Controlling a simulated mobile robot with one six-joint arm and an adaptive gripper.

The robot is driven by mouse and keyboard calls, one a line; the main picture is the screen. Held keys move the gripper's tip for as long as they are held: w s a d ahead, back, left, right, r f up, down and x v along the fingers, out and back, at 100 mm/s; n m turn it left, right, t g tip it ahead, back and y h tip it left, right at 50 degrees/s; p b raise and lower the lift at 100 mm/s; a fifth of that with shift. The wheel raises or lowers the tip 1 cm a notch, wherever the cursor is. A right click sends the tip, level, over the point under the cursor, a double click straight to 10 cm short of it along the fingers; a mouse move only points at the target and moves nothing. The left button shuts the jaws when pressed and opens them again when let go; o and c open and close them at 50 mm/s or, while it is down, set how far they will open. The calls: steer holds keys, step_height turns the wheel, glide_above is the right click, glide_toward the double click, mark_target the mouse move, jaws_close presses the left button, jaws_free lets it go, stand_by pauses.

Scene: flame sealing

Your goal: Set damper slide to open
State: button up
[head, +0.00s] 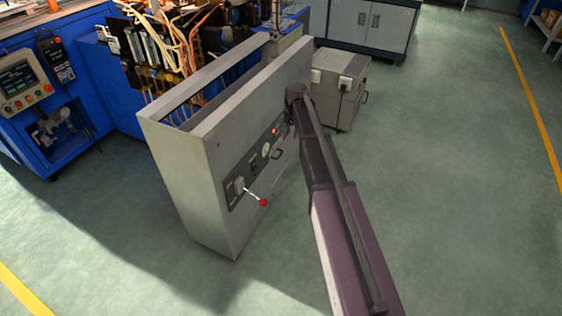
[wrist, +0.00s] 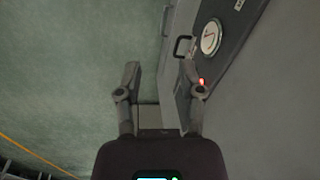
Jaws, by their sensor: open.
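The grey upright cabinet (head: 174,180) has a dark control strip (head: 232,197) along its front face. A small black handle (head: 277,154) sticks out beside the dial; it looks like the damper slide's grip, though no label is readable. In the wrist view the black handle (wrist: 183,46) shows beyond my fingertips, close to the dial. My gripper (wrist: 160,75) is open, with nothing held between its fingers. It is apart from the handle as far as I can tell. In the head view my arm hides the gripper and part of the strip's far end.
A round white dial (wrist: 210,37) and a lit red lamp (head: 274,131) are on the strip. A red-knobbed lever (head: 263,202) juts out nearer the front. A grey box unit (head: 345,88) stands behind my arm. The green floor (head: 450,170) at right is clear.

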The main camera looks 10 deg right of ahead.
steer(key=m+b, duration=0.2)
steer(key=b, duration=0.6)
glide_above(281, 154)
steer(key=s+d, duration=0.2)
step_height(281, 154, down, 9)
steer(key=shift+w+f, duration=0.35)
steer(key=shift+f+b, duration=0.15)
steer(key=shift+b, duration=0.2)
steer(key=f+b, duration=0.4)
steer(key=w+a+f+b, duration=0.1)
steer(key=f+b, duration=0.3)
steer(key=f, duration=0.1)
steer(key=a+f+b, duration=0.1)
steer(key=f+b, duration=0.3)
steer(key=b, duration=0.1)
steer(key=shift+w+f, duration=0.15)
jaws_close()
